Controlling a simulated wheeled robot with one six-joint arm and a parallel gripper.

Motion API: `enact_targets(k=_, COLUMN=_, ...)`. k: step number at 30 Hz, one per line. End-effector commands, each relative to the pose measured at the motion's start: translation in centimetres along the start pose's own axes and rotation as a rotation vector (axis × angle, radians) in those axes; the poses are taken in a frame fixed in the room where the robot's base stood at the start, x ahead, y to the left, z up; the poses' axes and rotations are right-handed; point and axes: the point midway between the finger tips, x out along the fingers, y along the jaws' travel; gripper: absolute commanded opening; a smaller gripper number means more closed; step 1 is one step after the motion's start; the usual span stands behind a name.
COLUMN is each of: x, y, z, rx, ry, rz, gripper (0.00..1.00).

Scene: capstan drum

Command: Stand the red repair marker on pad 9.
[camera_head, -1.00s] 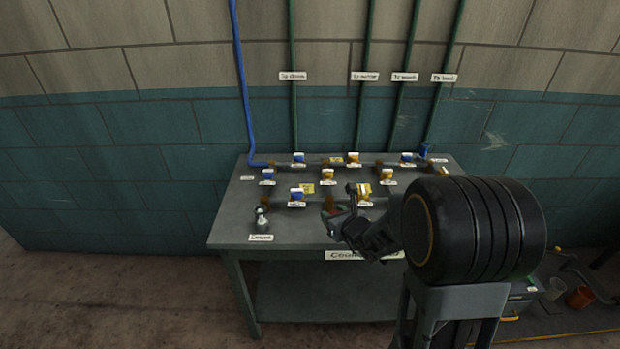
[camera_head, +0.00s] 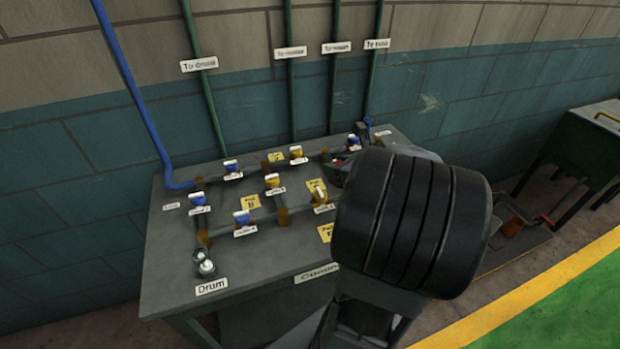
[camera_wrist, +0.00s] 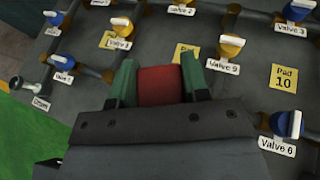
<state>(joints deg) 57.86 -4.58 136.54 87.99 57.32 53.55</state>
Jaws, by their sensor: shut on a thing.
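My gripper (camera_wrist: 158,75) is shut on the red repair marker (camera_wrist: 160,86), which shows as a red block between the green fingers in the wrist view. Its lower part is hidden, so I cannot tell whether it touches anything. A yellow pad (camera_wrist: 182,49) lies just beyond the fingers, beside Valve 9 (camera_wrist: 227,57); its label is mostly hidden and its number cannot be read. Pad 10 (camera_wrist: 284,78) lies to the right. In the head view my arm hides most of the gripper.
Valve 6 (camera_wrist: 286,129) stands at right in the wrist view. Pad 8 (camera_head: 250,202) shows farther left. Vertical pipes run up the wall behind.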

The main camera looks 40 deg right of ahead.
Motion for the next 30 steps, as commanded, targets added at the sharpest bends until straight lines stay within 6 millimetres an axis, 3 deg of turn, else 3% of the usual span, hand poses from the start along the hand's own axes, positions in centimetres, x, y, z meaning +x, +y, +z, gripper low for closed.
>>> enact_targets(k=11, x=9.2, y=-2.3, z=-0.6, rx=-0.001, ry=0.002, rz=0.014, gripper=0.17)
enact_targets(k=15, x=11.9, y=-3.0, z=-2.3, rx=0.000, ry=0.002, rz=0.010, gripper=0.17)
enact_targets(k=21, x=14.1, y=-3.6, z=-3.5, rx=-0.001, ry=0.000, rz=0.007, gripper=0.17)
enact_targets(k=30, x=15.7, y=-4.1, z=-4.9, rx=0.002, ry=0.002, rz=0.005, gripper=0.17)
